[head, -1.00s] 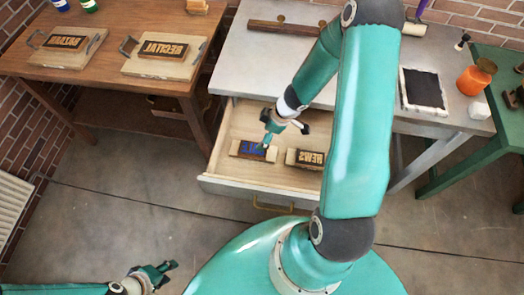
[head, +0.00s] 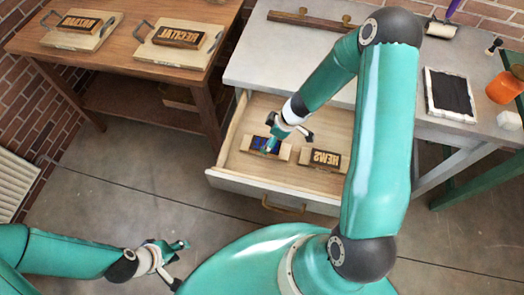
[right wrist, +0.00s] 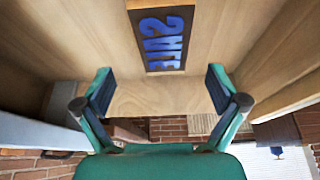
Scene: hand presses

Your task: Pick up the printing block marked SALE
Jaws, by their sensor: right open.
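The printing block with blue mirror-written letters that look like SALE (head: 259,143) lies in the open drawer, on its left side. It also shows in the right wrist view (right wrist: 163,40), top centre, dark with light wooden ends. My right gripper (head: 287,143) is over this block, partly covering it. In the right wrist view its fingers (right wrist: 160,88) are wide apart with nothing between them, and the block lies beyond them. My left gripper (head: 180,263) is over the floor at lower left, fingers apart and empty.
A NEWS block (head: 320,159) lies close to the right in the same drawer (head: 230,180). The drawer walls surround both. Two more lettered blocks on boards (head: 172,52) sit on the brown table. An ink pad (head: 450,92) and orange jar (head: 504,87) stand at right.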

